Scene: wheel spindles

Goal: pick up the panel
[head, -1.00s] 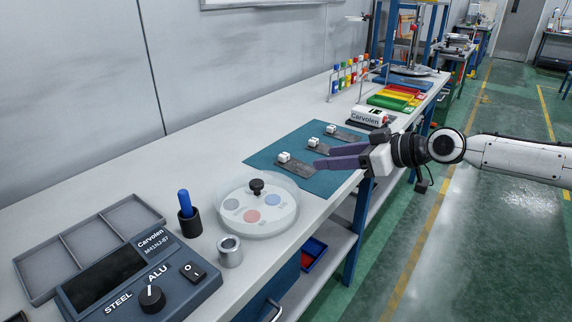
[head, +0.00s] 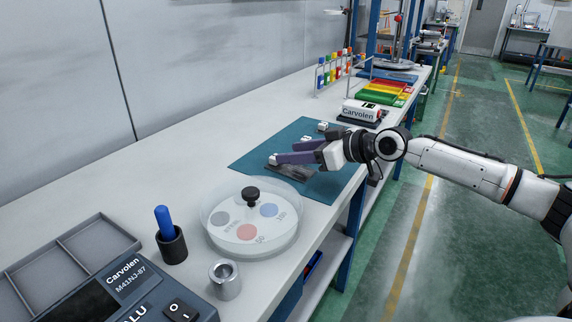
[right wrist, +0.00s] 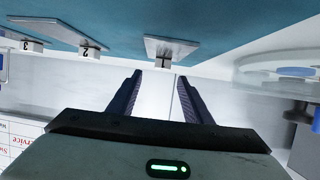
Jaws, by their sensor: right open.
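Three flat grey panels, each with a white numbered block at one end, lie on a teal mat (head: 252,161). The nearest panel (head: 290,173) lies just below my right gripper (head: 285,153) in the head view, partly covered by its fingers. In the right wrist view the panel with block 1 (right wrist: 175,45) is just beyond my open fingertips (right wrist: 159,76), with nothing between them. The panels with block 2 (right wrist: 105,28) and block 3 (right wrist: 30,32) lie to its left there. In the head view the farther panels are mostly hidden by the gripper. My left gripper is not in view.
A clear round dish (head: 252,222) with coloured discs stands nearer on the bench, beside a metal cylinder (head: 225,280) and a blue-handled tool in a black cup (head: 172,243).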

